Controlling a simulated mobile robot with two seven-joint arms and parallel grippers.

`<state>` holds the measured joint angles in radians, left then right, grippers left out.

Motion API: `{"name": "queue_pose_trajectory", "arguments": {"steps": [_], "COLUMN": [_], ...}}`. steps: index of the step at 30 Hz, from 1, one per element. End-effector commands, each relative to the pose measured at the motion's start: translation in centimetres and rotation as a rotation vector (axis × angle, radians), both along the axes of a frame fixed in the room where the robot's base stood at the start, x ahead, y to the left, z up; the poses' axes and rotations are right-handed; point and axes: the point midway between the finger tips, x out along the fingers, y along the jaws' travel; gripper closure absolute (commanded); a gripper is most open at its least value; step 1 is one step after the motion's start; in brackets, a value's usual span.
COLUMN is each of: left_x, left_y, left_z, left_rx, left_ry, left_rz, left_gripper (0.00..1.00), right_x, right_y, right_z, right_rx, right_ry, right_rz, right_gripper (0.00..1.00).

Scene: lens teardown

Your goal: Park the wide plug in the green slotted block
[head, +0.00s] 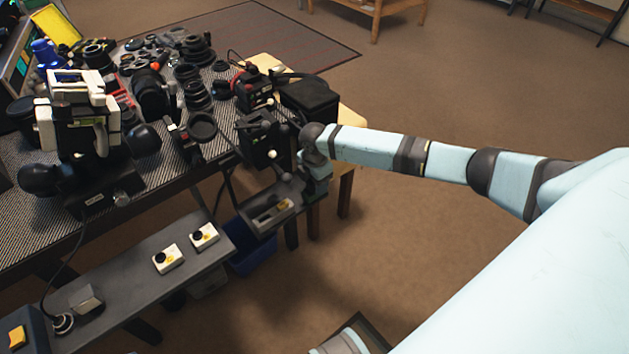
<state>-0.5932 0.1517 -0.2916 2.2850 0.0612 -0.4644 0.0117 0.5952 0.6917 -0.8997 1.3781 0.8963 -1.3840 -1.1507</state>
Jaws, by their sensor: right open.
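My right arm reaches in from the right, and its gripper (268,214) hangs low beside the right end of the workbench. The gripper is open, and I see nothing clearly held in it. It is small and dark in the picture, so its fingers are hard to separate from the things around it. I cannot make out the wide plug or the green slotted block among the crowded items. My left gripper is not in view.
The patterned workbench (205,168) is crowded with dark lenses and parts. A black-and-white device (77,128) stands at left. A lower grey shelf (128,284) carries two white knob boxes (168,259). A blue bin (253,257) sits below. Brown floor at right is mostly clear.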

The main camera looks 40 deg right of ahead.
Motion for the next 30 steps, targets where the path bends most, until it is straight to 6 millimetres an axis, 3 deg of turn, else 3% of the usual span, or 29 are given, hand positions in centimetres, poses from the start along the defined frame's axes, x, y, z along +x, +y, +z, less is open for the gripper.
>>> {"name": "queue_pose_trajectory", "arguments": {"steps": [1,4,15,21,30], "left_x": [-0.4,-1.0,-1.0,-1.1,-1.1], "left_y": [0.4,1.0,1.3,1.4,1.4], "left_z": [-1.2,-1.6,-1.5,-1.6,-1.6], "left_rx": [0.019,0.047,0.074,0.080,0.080], "left_ry": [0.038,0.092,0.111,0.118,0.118], "left_rz": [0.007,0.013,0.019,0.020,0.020], "left_gripper": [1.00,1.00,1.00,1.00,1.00], "right_x": [0.0,0.1,0.0,0.0,0.0], "right_y": [0.0,0.0,0.0,0.0,0.0], "right_z": [0.0,3.5,11.6,13.5,13.8], "right_rx": [0.000,0.000,-0.001,0.001,0.000], "right_ry": [0.000,-0.004,-0.003,0.000,0.000], "right_rz": [0.000,0.001,0.001,0.000,0.000], "right_gripper": [0.45,0.45,0.45,0.45,0.45]}}
